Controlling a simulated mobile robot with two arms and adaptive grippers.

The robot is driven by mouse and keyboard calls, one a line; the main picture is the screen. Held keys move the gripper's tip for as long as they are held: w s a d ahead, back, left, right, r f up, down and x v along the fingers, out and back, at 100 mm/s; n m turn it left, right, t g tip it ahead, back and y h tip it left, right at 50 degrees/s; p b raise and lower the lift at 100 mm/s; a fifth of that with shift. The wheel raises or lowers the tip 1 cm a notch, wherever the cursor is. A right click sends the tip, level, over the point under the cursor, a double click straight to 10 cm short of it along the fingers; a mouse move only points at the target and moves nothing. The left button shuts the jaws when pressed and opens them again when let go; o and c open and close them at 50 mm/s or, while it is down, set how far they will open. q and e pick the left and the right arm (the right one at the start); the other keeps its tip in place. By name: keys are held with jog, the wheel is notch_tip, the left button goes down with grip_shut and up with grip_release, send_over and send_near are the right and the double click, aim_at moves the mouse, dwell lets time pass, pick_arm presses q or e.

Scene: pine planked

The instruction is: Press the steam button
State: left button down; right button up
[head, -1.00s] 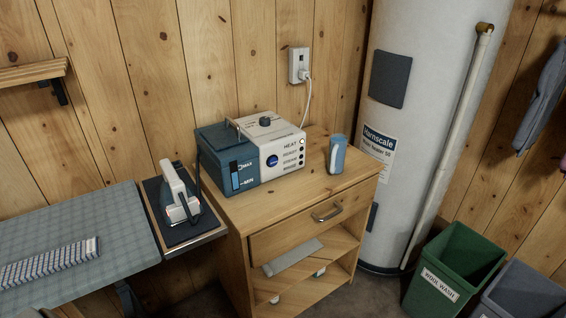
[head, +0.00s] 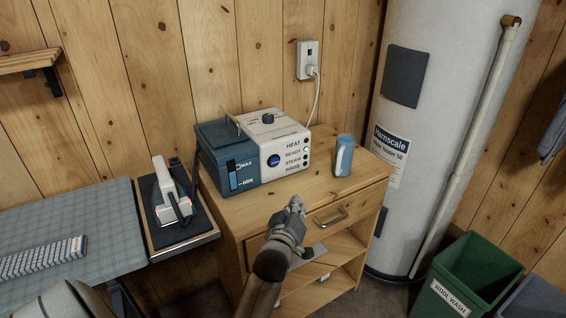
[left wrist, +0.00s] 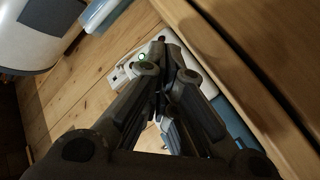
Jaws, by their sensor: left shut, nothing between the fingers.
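The steam generator (head: 250,153) stands on the wooden cabinet (head: 290,212), with a blue tank on its left and a white front panel on its right. A round blue button (head: 273,160) is on the white panel. Beside it are the labels HEAT, READY, STEAM and RINSE with a column of small lights; the READY light (head: 306,149) glows green. My left gripper (head: 296,205) is shut and empty, in front of the cabinet, below and apart from the button. In the left wrist view its closed fingers (left wrist: 167,62) hide part of the generator (left wrist: 178,47). My right gripper is not in view.
An iron (head: 166,205) rests on a dark pad at left, beside the ironing board (head: 95,215). A white water heater (head: 430,110) and a green bin (head: 480,262) are at right.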

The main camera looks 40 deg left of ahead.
pick_arm(q)
jog(key=w+r+n+t, duration=0.1)
jog(key=w+a+r+n+y, duration=0.1)
jog(key=w+r, duration=0.1)
jog(key=shift+w+a+r+n+t, duration=0.1)
jog(key=shift+a+r+n+t, duration=0.1)
jog(key=shift+r+n+t, duration=0.15)
jog(key=shift+f, duration=0.1)
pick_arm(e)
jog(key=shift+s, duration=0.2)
pick_arm(q)
jog(key=shift+a, duration=0.1)
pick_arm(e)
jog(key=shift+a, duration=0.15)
